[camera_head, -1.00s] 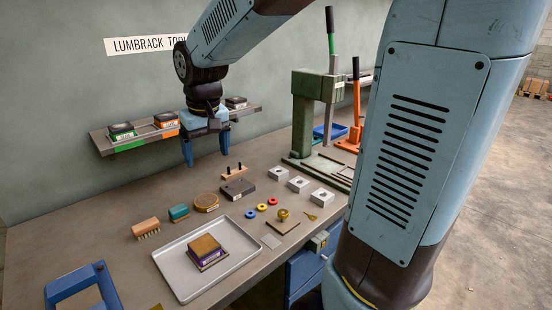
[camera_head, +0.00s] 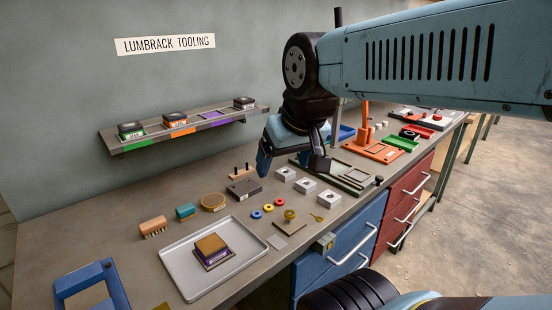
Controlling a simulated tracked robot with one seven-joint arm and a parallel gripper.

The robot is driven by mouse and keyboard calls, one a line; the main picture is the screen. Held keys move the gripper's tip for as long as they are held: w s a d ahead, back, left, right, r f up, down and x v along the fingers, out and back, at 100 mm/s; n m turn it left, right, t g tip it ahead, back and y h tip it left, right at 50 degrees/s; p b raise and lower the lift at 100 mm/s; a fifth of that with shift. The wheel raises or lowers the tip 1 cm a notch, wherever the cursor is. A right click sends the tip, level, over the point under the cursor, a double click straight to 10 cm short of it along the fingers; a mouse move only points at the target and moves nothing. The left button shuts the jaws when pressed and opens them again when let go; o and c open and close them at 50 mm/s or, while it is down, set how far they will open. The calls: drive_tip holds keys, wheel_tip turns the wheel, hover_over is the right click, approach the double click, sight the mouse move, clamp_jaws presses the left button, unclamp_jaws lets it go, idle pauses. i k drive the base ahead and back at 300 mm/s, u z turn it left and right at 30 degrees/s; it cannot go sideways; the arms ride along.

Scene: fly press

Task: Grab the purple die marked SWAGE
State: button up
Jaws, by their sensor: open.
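The purple die (camera_head: 214,258) sits in the grey tray (camera_head: 176,277) at the front left of the bench. It has a tan-brown block on top and a purple band low on its side; the lettering is too small to read. My gripper (camera_head: 292,162) hangs open and empty, fingers down, over the bench beside the green press base. It is well behind and to the right of the die, not touching it. Part of the gripper is seen edge-on.
A wall shelf (camera_head: 160,138) holds dark dies by green and orange strips, another at its right end. A blue frame (camera_head: 88,281) stands front left.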

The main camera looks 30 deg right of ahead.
sight(212, 247)
drive_tip(key=u, duration=0.45)
drive_tip(key=k, duration=1.3)
drive_tip(key=z, duration=0.45)
